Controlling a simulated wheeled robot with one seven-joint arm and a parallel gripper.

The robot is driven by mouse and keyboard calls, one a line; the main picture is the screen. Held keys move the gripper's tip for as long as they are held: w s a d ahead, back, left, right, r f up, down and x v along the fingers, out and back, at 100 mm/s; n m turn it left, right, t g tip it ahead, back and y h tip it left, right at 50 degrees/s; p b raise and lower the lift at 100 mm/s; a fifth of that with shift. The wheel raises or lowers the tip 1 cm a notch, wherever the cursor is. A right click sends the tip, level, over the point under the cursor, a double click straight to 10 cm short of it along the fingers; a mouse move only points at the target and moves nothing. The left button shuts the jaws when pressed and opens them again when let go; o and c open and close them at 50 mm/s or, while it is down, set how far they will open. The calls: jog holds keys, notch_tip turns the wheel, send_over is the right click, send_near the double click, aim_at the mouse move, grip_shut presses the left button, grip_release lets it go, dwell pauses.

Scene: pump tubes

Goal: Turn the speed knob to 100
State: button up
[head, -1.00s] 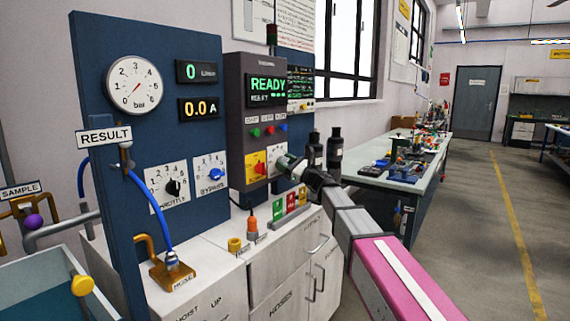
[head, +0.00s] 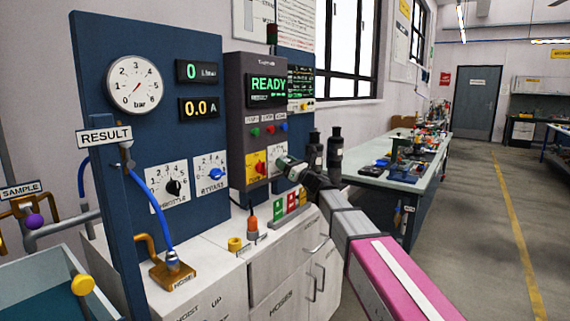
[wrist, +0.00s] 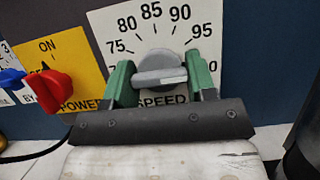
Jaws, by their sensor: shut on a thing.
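The speed knob (wrist: 158,66) is a grey bar knob on a white dial plate (wrist: 205,18), marked with numbers from 75 to 95 in view and the word SPEED below. Its bar lies nearly level in the wrist view, with a pale strip along its lower right side. I cannot tell exactly which number it points at. My gripper (wrist: 161,79) has green fingers, shut on the knob from its left and right ends. In the head view my gripper (head: 287,163) is at the panel and largely hides the knob.
A red power switch (wrist: 50,90) on a yellow plate is close to the left of my gripper. The screen (head: 268,88) reads READY. A dark cylinder (head: 335,152) stands to the right of my gripper. The white cabinet (head: 285,272) is below.

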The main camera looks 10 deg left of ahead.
jog(key=o, duration=0.9)
jog(key=shift+o, duration=0.2)
jog(key=v, duration=1.1)
